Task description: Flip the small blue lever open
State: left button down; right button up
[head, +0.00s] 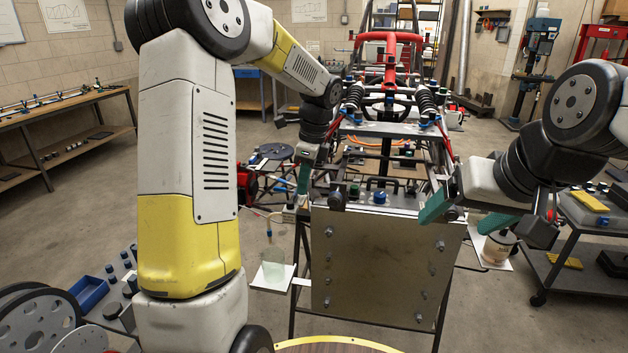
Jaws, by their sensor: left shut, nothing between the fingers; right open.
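The tube chassis (385,150) stands on a frame ahead of me, with a large metal plate (385,262) on its near side. A small blue part (380,197) sits on top behind the plate's upper edge, beside a black handle. I cannot tell whether it is the blue lever or how it is set; other small blue parts show on the chassis. My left gripper (304,180) points down at the chassis's left side with its teal fingers shut and empty. My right gripper (462,212) is open and empty by the plate's upper right corner.
A clear bottle (272,252) stands on a small shelf left of the plate, and a jar (497,246) stands on another at right. A cart (585,262) is at far right, a workbench (60,130) at far left.

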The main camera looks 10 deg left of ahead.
pick_arm(q)
jog(key=shift+w+a+n, duration=0.15)
jog(key=shift+a+n, duration=0.25)
jog(key=shift+n, duration=0.5)
jog(key=shift+w+a+n+g, duration=0.1)
jog(key=shift+a+n+g, duration=0.25)
jog(key=shift+n, duration=0.45)
jog(key=a+n, duration=0.1)
jog(key=n, duration=0.2)
jog(key=s+a+n+g, duration=0.1)
jog(key=a+n, duration=0.1)
jog(key=n, duration=0.1)
jog(key=a+n+h, duration=0.1)
jog(key=n, duration=0.3)
jog(key=shift+s+a, duration=0.3)
jog(key=shift+s, duration=0.05)
jog(key=shift+s+d, duration=0.3)
jog(key=shift+d, duration=0.5)
